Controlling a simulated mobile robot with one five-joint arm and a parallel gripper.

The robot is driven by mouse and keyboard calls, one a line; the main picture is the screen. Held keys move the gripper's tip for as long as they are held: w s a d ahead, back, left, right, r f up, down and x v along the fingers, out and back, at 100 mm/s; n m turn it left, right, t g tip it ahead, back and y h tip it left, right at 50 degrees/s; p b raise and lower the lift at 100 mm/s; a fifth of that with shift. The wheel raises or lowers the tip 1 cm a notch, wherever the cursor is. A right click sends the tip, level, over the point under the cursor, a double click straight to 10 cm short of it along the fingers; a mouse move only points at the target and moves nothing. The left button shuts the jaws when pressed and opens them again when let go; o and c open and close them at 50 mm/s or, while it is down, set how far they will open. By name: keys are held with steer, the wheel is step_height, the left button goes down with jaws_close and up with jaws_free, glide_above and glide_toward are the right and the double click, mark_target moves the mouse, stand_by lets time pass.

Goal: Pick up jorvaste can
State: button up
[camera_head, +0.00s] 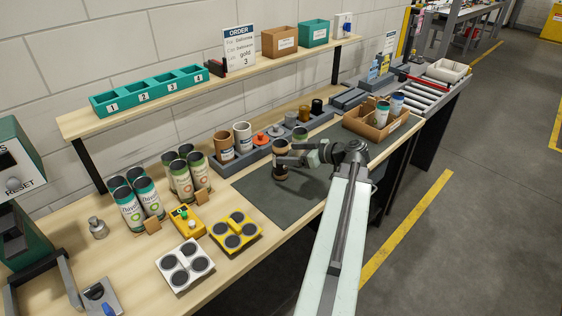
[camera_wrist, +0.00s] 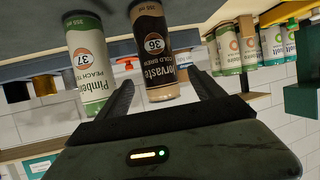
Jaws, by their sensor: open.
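The jorvaste can is dark brown and black with a tan band, marked 36. It stands on the dark mat in the head view (camera_head: 281,175), partly hidden by my gripper. In the wrist view, which is upside down, the can (camera_wrist: 153,45) appears between the two fingers. My gripper (camera_head: 289,160) is open at the can's side, with one finger on each side of it in the wrist view (camera_wrist: 161,84). I cannot tell whether either finger touches the can.
A grey rack (camera_head: 250,157) lies behind. A cardboard box with cans (camera_head: 358,127) is to the right. Bare mat (camera_head: 290,205) lies in front.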

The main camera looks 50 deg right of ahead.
steer(key=b+x, duration=0.1)
steer(key=x, duration=0.4)
steer(key=shift+d+b, duration=0.1)
steer(key=shift+b, duration=0.25)
steer(key=shift+s, duration=0.1)
steer(key=c, duration=1.4)
steer(key=shift+r, duration=0.1)
